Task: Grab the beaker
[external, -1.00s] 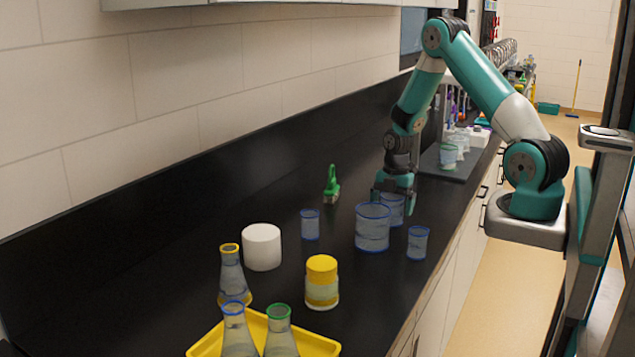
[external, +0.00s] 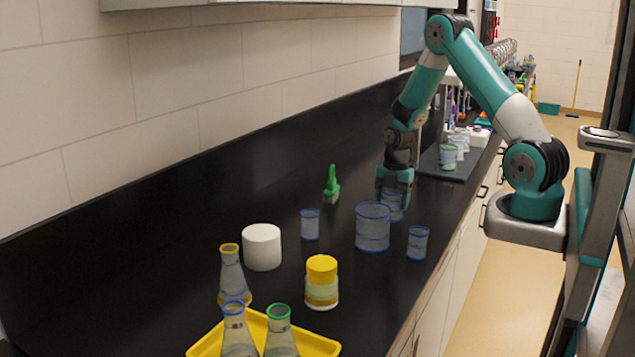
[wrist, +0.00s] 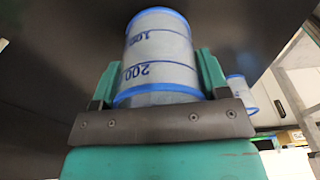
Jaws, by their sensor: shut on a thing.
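My gripper (external: 395,184) points down at the counter and is shut on a clear, blue-rimmed beaker (external: 392,205). This beaker stands just behind a larger blue-rimmed beaker (external: 372,230) that hides part of it. In the wrist view, the green fingers of my gripper (wrist: 157,70) are on both sides of the held beaker (wrist: 158,50), which carries blue 100 and 200 marks. I cannot tell whether it is clear of the counter. Small blue-rimmed beakers stand to the left (external: 310,225) and front right (external: 418,243).
A white cylinder (external: 262,247), a yellow-lidded jar (external: 322,283), an orange-rimmed flask (external: 231,275) and a yellow tray (external: 318,345) with flasks occupy the near counter. A green object (external: 332,184) stands behind. A dark tray (external: 452,172) with more glassware lies farther back.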

